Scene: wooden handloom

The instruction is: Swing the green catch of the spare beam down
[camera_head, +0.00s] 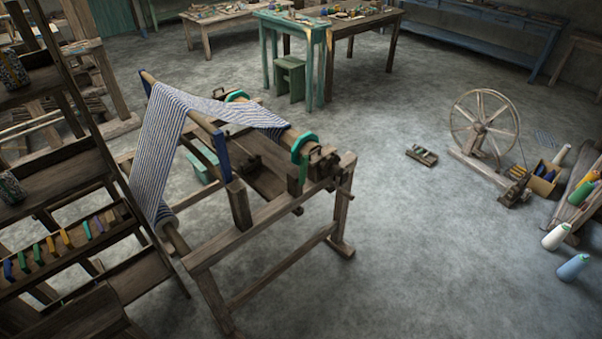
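A wooden handloom frame (270,215) stands left of the middle, with blue-and-white striped cloth (158,140) stretched over its beams. The upper right beam carries a teal-green ring (304,148) near its near end and another teal ring (237,96) near its far end. A small dark green piece (303,171) hangs just below the near ring, beside a wooden block. Which green part is the catch of the spare beam, I cannot tell at this size. Neither of my grippers is in view.
A slatted shelf rack (75,160) with several coloured pieces stands close on the left. A spinning wheel (484,125) and several bottles, one white (556,236), are on the right. A teal table (290,22) and a green stool (290,78) stand behind. The floor right of the loom is mostly clear.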

